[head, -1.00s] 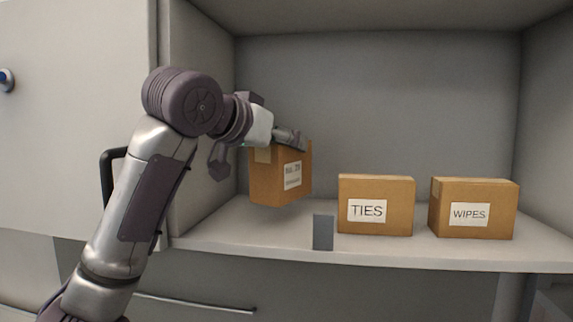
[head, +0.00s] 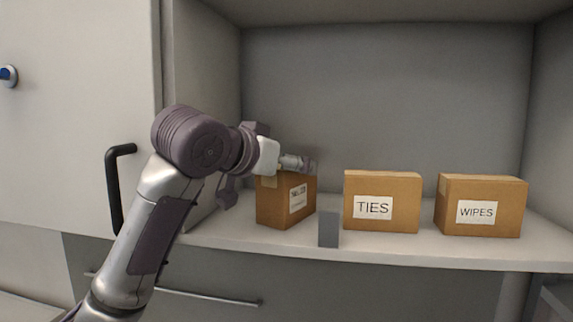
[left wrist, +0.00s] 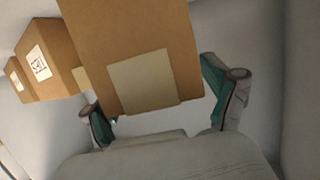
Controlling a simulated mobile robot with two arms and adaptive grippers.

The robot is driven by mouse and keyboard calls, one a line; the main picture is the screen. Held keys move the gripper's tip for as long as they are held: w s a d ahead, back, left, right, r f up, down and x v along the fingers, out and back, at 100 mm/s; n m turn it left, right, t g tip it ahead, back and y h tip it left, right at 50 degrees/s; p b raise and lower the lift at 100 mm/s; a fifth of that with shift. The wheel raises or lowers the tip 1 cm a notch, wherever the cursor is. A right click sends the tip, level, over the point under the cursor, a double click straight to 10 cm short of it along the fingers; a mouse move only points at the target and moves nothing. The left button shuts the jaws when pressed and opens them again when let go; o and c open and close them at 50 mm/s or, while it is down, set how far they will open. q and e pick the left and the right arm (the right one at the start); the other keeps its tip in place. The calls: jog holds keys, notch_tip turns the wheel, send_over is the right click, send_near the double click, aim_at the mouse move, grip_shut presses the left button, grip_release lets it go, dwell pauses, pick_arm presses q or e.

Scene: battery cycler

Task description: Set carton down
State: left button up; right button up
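The carton (head: 272,206) is a brown box with a white label, too small to read. It stands upright on the left part of the shelf. In the left wrist view the carton (left wrist: 118,38) shows its tape flap between the fingers. My left gripper (head: 305,164) is at the carton's top. In the left wrist view my left gripper (left wrist: 158,98) has its fingers spread wide, with a gap beside the carton at the left finger. The hold looks released. My right gripper is not in view.
The shelf (head: 400,250) also holds a TIES box (head: 382,187) and a WIPES box (head: 480,190) to the right. A small grey block (head: 328,229) stands at the front edge. The cabinet's side wall (head: 205,60) is close on the left.

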pick_arm(q)
jog(key=shift+r, duration=0.2)
jog(key=b+v, duration=0.6)
jog(key=v, duration=0.6)
